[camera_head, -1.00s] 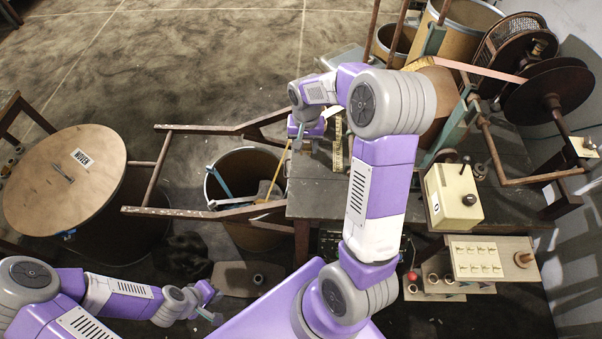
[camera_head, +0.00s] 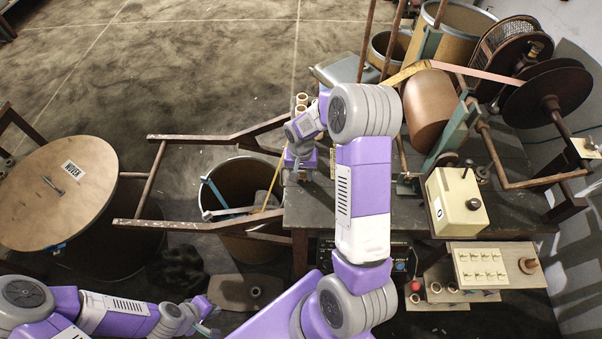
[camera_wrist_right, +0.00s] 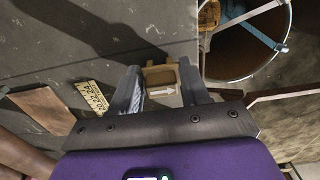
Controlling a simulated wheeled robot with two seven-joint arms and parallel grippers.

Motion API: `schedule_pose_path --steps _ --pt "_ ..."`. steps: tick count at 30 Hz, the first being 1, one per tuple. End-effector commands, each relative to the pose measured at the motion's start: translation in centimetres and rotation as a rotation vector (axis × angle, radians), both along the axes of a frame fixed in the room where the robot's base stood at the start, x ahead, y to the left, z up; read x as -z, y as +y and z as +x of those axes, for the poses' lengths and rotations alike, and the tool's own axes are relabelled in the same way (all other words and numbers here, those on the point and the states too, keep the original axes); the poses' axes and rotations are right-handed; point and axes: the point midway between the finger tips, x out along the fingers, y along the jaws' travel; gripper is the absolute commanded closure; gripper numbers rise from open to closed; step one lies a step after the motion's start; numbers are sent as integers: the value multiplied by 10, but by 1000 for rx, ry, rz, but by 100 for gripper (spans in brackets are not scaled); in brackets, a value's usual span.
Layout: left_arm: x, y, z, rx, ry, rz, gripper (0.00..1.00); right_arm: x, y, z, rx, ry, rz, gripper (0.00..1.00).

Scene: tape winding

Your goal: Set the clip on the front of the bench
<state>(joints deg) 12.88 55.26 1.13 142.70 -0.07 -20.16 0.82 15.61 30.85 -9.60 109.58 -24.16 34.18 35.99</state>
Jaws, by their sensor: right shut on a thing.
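My right gripper (camera_head: 299,172) points down at the left end of the dark bench (camera_head: 318,212). In the right wrist view its two fingers (camera_wrist_right: 159,72) are shut on a small tan piece (camera_wrist_right: 160,74), which seems to be the clip. Whether the piece touches the bench I cannot tell. My left gripper (camera_head: 211,318) is low at the left, away from the bench, and looks open and empty.
A yellow marked strip (camera_wrist_right: 92,97) lies on the bench. A cream control box (camera_head: 455,203) and winding reels (camera_head: 553,92) stand at the right.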

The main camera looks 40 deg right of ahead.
Motion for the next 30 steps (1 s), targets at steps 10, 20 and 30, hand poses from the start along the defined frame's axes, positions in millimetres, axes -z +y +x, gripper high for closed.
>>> schedule_pose_path --steps 10,20,30 --pt "3 0 0 0 0 0 100 3 0 0 0 -1 -1 48" --pt "3 0 0 0 0 0 100 2 0 0 0 -1 -1 29" --pt "-6 0 0 0 0 0 100 -31 -1 1 0 -5 -3 29"
